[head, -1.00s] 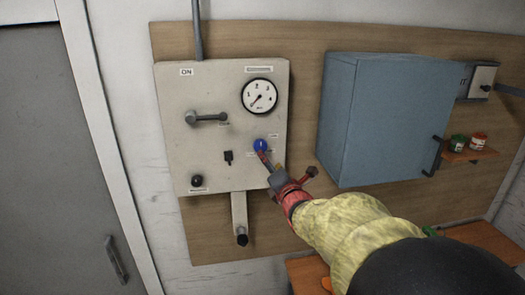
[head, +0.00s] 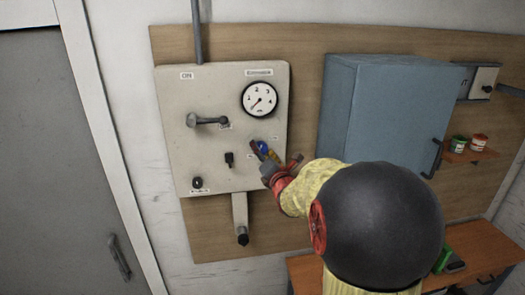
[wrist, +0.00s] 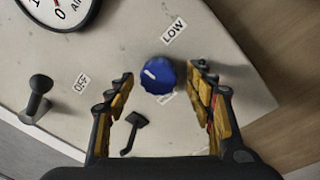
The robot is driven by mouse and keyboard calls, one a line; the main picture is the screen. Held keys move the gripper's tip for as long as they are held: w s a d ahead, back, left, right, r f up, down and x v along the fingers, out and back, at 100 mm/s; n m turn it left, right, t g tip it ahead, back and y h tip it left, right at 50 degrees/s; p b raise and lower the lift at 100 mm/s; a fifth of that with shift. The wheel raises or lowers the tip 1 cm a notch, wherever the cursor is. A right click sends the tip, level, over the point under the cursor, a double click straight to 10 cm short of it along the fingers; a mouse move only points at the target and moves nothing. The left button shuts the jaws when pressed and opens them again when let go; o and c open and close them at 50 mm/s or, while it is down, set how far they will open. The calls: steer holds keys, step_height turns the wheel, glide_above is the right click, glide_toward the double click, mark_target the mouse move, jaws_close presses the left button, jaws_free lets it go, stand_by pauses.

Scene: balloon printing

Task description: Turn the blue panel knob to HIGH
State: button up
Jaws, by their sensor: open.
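The blue knob (head: 263,147) is on the lower right of the pale control panel (head: 215,80), partly covered by my gripper in the head view. In the wrist view the knob (wrist: 158,78) shows whole, with a white pointer mark towards the upper left. A LOW label (wrist: 173,30) lies above it; a second label (wrist: 167,97) just below it is mostly hidden. My gripper (wrist: 160,76) is open, with its yellow-padded fingertips on either side of the knob and a visible gap on each side. It also shows in the head view (head: 266,152).
A gauge (head: 259,99), a grey lever (head: 206,121), a black switch (head: 229,159) and a black knob (head: 197,182) share the panel. A blue-grey cabinet (head: 380,120) stands right of my gripper. A shelf (head: 465,152) holds two small cans.

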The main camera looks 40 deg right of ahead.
steer(key=shift+c, duration=1)
steer(key=c, duration=1)
steer(key=shift+o, duration=0.2)
